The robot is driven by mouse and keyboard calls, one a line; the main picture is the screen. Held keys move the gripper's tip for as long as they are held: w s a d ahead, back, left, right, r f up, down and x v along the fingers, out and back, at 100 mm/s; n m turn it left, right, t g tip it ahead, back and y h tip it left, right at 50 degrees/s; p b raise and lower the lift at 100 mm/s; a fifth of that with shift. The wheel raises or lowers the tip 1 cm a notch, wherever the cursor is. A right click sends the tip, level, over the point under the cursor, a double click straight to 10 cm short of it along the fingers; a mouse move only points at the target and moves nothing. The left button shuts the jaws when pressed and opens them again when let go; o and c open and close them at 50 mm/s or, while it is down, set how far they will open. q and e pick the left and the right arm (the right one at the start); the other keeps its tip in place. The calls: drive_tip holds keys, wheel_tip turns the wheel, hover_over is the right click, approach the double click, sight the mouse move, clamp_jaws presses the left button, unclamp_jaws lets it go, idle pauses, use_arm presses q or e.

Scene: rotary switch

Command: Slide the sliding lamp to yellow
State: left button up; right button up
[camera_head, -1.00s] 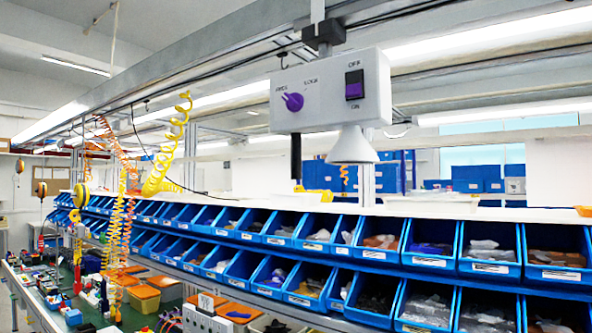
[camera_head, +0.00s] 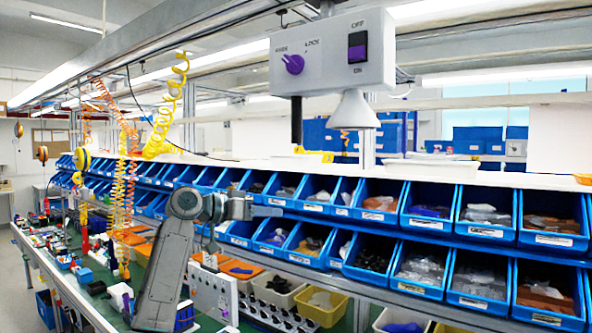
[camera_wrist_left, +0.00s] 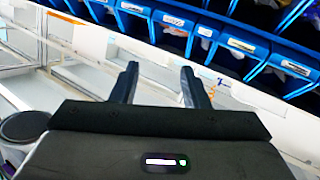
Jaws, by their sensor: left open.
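The sliding lamp is a white box (camera_head: 333,62) hung from the overhead rail at the top centre of the head view. Its front has a purple knob (camera_head: 293,63) between labels, the right one reading LOCK, and a black and purple rocker switch (camera_head: 357,47) between OFF and ON. A white lamp cone (camera_head: 354,110) and a dark handle (camera_head: 296,120) hang below. My left gripper (camera_head: 268,211) is below and left of the lamp, apart from it, pointing right. In the left wrist view, its two dark fingers (camera_wrist_left: 158,84) are apart and empty. My right gripper is out of view.
Rows of blue bins (camera_head: 475,215) run across behind my left arm. Coiled yellow (camera_head: 165,120) and orange (camera_head: 124,190) hoses hang at the left. A green workbench (camera_head: 95,275) holds small items. The space between gripper and lamp looks clear.

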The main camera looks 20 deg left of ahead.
sight(296, 120)
use_arm(q)
drive_tip(key=s+r+m+h, duration=0.1)
drive_tip(key=s+r+m, duration=0.15)
drive_tip(key=r, duration=0.45)
drive_tip(key=s+r+m+g+h, duration=0.1)
drive_tip(key=s+r+h, duration=0.1)
drive_tip(key=s+r, duration=0.35)
drive_tip(key=s+r+m+h, duration=0.1)
drive_tip(key=s+r, duration=0.1)
drive_tip(key=r, duration=0.7)
drive_tip(key=p+x, duration=0.5)
drive_tip(key=x, duration=0.4)
drive_tip(key=shift+w+d+r+p, duration=0.1)
drive_tip(key=shift+w+d+p, duration=0.05)
drive_tip(key=shift+d+p, duration=0.2)
drive_tip(key=shift+w+d+f, duration=0.25)
drive_tip(key=shift+w, duration=0.1)
clamp_jaws()
